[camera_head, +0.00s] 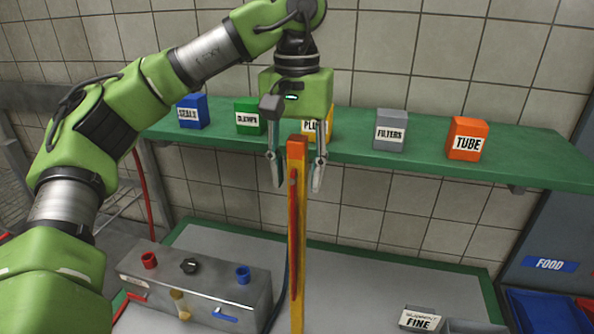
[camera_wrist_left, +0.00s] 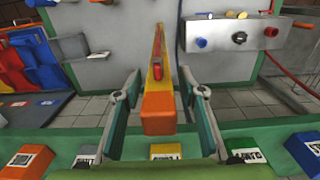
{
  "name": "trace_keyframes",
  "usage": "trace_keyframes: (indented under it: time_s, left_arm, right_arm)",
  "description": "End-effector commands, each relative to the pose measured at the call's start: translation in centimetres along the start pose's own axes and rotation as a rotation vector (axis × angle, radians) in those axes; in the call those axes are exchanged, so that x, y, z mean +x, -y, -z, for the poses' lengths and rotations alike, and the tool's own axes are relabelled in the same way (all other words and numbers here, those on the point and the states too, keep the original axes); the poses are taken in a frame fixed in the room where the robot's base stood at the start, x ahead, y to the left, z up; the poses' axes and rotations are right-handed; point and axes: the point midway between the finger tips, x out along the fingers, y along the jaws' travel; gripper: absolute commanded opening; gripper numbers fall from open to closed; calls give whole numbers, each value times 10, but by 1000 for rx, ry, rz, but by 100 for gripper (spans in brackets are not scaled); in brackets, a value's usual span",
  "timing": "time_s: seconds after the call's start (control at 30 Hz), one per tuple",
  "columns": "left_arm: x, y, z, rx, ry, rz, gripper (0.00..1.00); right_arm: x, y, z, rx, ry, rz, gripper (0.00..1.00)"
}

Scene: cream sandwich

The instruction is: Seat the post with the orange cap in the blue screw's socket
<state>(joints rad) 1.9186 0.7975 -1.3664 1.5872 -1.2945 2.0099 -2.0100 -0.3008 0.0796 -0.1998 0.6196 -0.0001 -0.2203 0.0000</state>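The tall yellow post (camera_head: 301,235) with the orange cap (camera_head: 297,147) stands near upright in the head view; its lower end is cut off by the frame. In the left wrist view the orange cap (camera_wrist_left: 158,112) is between the fingers. My left gripper (camera_head: 297,182) points down, its two fingers apart on either side of the post, with gaps visible. It also shows open in the left wrist view (camera_wrist_left: 158,107). A blue screw-like part (camera_head: 243,274) sits on the grey metal box (camera_head: 205,290). I cannot make out a socket in it. My right gripper is not in view.
The box also carries a red part (camera_head: 149,260) and a black knob (camera_head: 190,266). A green shelf (camera_head: 350,153) behind the gripper holds several labelled blocks, including an orange TUBE block (camera_head: 467,138). A FINE block (camera_head: 420,320) is lower right. Blue bins (camera_head: 550,315) stand far right.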

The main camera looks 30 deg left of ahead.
Motion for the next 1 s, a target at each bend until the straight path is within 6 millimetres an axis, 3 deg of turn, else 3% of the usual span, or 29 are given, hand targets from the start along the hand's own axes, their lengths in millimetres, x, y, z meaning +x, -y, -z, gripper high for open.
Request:
trace_keyframes:
  time_s: [0.33,0.8,1.0]
  left_arm:
    - [-15,0,0,0,-3,0,37]
    - [-94,0,0,-2,-6,1,37]
    - [-117,0,0,0,-2,1,37]
  right_arm:
    - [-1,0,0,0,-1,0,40]
    - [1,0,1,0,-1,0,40]
    - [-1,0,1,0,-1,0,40]
